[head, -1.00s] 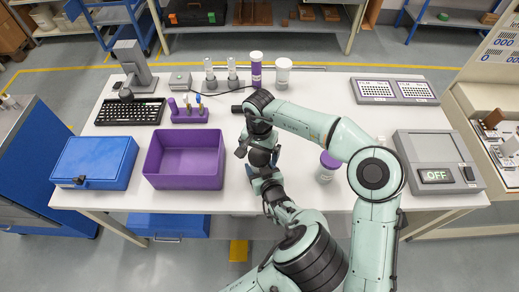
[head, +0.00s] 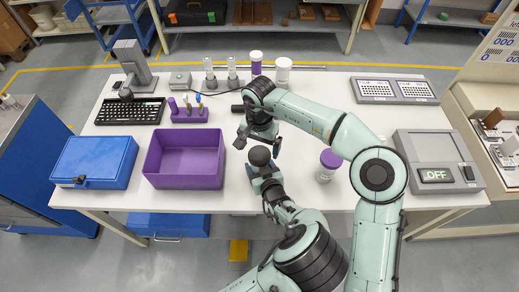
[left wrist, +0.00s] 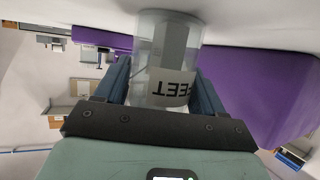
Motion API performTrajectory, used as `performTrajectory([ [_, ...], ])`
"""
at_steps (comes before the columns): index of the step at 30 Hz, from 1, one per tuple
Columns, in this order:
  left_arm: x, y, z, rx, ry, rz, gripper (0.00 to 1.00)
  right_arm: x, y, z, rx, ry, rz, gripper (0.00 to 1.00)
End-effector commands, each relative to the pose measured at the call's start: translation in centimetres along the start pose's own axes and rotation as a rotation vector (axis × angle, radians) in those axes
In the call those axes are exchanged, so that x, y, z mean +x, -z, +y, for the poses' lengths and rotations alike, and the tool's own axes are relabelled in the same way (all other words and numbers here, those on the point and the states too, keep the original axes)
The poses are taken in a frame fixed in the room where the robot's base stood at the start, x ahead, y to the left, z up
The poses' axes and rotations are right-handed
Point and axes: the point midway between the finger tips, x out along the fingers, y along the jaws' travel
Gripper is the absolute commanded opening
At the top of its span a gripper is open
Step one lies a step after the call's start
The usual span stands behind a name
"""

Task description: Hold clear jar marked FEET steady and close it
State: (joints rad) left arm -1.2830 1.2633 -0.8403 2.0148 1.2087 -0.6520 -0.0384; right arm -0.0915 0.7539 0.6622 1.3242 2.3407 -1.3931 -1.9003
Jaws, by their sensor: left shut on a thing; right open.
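The clear jar (left wrist: 165,50) marked FEET appears upside down in the left wrist view, between the fingers of my left gripper (left wrist: 165,92). My left gripper (head: 262,178) is shut on it at the table's front middle. In the head view a dark round lid (head: 259,156) shows at the jar's place; the jar's body is mostly hidden there. The lid end is out of sight in the wrist view, so I cannot tell how tightly it sits. My right gripper (head: 259,144) is open and empty, just behind and above the lid, its fingers apart.
A purple bin (head: 185,181) stands close on the left, with a blue box (head: 93,181) beyond it. A purple-lidded jar (head: 329,166) stands to the right, near my right arm. A grey device reading OFF (head: 437,145) is at the right end.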

Motion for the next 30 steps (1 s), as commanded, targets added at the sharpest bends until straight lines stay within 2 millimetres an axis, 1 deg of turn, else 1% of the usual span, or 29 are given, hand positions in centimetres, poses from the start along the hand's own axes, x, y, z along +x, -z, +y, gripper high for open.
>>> performTrajectory([
  [1,0.0,0.0,0.0,0.0,0.0,0.001,0.0,-0.5,0.0,0.0,0.001,0.002,0.001,1.0],
  [3,0.0,0.0,0.0,0.0,0.0,0.001,0.0,-0.8,0.0,0.0,0.0,0.0,0.0,1.0],
  [10,0.0,0.0,0.0,0.0,0.0,0.001,0.0,-0.9,0.0,0.0,0.0,-0.001,0.0,1.0],
  [11,0.0,0.0,0.0,0.0,0.0,0.001,0.0,-0.9,0.0,0.0,0.0,-0.001,0.0,0.98],
  [13,0.0,0.0,0.0,0.0,0.0,0.001,0.0,-1.1,0.0,0.0,0.0,0.0,0.001,0.98],
  [14,0.0,0.0,0.0,0.0,0.0,0.001,0.0,-1.4,0.0,0.0,0.0,0.001,0.002,0.98],
  [18,0.0,0.0,0.0,0.0,0.0,0.001,0.0,-3.7,0.1,-0.1,0.0,0.003,0.004,0.98],
  [20,0.0,0.0,0.0,0.0,0.0,0.001,0.0,-4.3,0.0,-0.1,0.0,0.002,0.002,0.98],
  [27,0.0,0.0,0.0,0.0,0.0,0.001,0.0,-4.3,0.0,0.0,-0.001,-0.001,0.0,0.98],
  [30,0.0,0.0,0.0,0.0,0.0,0.001,0.0,-4.0,0.0,0.0,-0.001,-0.001,0.0,0.98],
])
